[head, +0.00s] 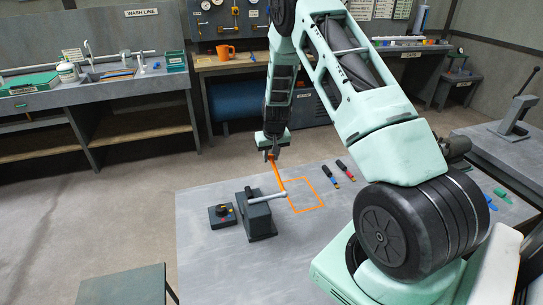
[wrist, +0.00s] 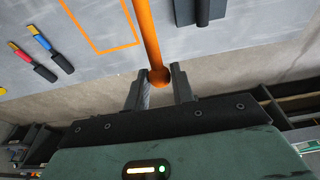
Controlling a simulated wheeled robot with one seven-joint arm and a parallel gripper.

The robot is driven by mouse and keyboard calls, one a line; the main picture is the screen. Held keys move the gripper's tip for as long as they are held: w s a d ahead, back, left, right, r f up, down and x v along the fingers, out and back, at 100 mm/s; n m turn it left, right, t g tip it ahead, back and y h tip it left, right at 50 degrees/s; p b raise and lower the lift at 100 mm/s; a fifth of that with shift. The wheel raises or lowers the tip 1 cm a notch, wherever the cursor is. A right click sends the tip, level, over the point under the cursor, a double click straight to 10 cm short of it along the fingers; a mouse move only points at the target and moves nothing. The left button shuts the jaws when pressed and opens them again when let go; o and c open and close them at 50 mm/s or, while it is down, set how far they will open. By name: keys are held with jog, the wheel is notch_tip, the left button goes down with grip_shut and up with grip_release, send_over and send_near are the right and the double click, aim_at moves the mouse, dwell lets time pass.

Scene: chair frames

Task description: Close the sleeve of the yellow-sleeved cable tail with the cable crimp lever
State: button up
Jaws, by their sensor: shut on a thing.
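The crimp lever is an orange bar (head: 279,176) that rises from a silver cylinder (head: 268,197) on a dark block (head: 259,219) on the grey table. In the wrist view the orange bar (wrist: 148,35) ends in a round knob between my fingers. My gripper (head: 271,155) is shut on this end; its fingers also show in the wrist view (wrist: 159,84). A red-and-black piece (head: 344,170) and a blue-and-black piece (head: 329,180), both with yellowish tips, lie on the table. I cannot pick out a yellow-sleeved cable tail or anything in the crimp.
A small dark box (head: 222,214) with coloured buttons stands left of the crimp block. An orange outline (head: 305,195) marks a bare patch of table (head: 205,260). Green and blue pieces lie at the table's right. Benches line the back wall.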

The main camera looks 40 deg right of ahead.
jog(key=shift+w+d+f, duration=0.1)
jog(key=shift+f, duration=0.4)
jog(key=shift+r, duration=0.35)
jog(key=shift+s+a+r+p, duration=0.2)
jog(key=shift+s+r+p, duration=0.3)
jog(key=shift+r, duration=0.3)
jog(key=shift+s+a+r+p, duration=0.25)
jog(key=shift+s+r+p, duration=0.1)
jog(key=shift+r+p, duration=0.35)
jog(key=shift+s+a+r+p, duration=0.2)
jog(key=shift+s+r+p, duration=0.25)
jog(key=shift+r, duration=0.45)
